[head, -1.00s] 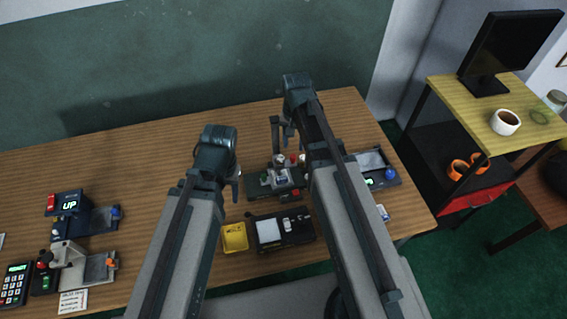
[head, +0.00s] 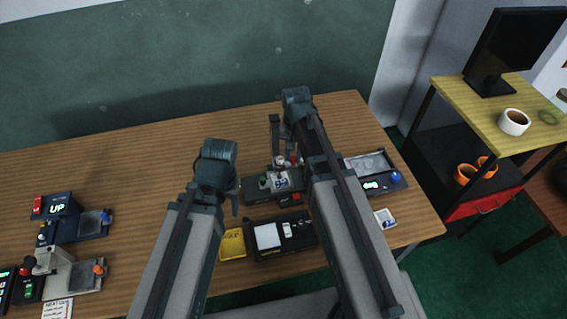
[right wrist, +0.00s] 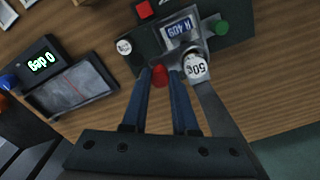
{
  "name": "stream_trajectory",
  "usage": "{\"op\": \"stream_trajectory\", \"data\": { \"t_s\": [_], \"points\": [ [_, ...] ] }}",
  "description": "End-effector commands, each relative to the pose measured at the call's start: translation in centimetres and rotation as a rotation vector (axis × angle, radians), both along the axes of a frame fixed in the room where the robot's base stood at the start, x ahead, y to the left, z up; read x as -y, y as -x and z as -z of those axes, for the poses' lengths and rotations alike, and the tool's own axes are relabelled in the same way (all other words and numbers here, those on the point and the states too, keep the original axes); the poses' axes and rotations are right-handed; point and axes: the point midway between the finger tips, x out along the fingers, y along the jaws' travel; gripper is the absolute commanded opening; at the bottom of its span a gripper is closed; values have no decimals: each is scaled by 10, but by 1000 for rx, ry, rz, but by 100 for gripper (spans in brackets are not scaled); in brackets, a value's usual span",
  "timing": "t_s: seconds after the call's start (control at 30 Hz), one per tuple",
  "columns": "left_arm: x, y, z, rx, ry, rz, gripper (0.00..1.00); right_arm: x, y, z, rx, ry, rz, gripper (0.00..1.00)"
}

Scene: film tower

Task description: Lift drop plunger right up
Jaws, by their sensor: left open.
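The dark drop-tower device (head: 250,190) stands on the table, partly behind my right arm. In the right wrist view it (right wrist: 150,38) carries a display reading A 409, a red knob (right wrist: 158,76), a white knob (right wrist: 124,47), a green knob (right wrist: 221,27) and a weight marked 50g (right wrist: 197,68). I cannot tell for certain which part is the drop plunger. My right gripper (right wrist: 161,74) has its two fingers on either side of the red knob; whether they touch it is unclear. My left gripper (head: 235,203) is open and empty above the table, left of the device.
A yellow tray (head: 232,244) and a black box (head: 282,240) lie in front of the device. A unit with a lit display (head: 372,185) stands to its right. A device reading UP (head: 57,209) stands far left. The table's middle left is clear.

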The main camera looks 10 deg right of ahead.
Motion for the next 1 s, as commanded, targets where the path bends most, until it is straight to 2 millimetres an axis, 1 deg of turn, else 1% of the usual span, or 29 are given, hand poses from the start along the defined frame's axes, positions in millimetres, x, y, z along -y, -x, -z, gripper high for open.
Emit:
{"op": "stream_trajectory", "data": {
  "t_s": [0.03,0.07,0.1,0.37,1.0],
  "points": [
    [0,0,0,0,0,0,50,0,0,0,0,0,0,6],
    [0,0,0,0,0,0,50,0,0,0,0,0,0,1],
    [0,0,0,0,0,0,50,0,0,0,0,0,0,0],
    [0,0,-4,0,0,0,50,0,0,-4,0,0,0,0],
    [0,0,-41,0,0,0,50,0,0,-41,0,0,0,0]
  ]
}}
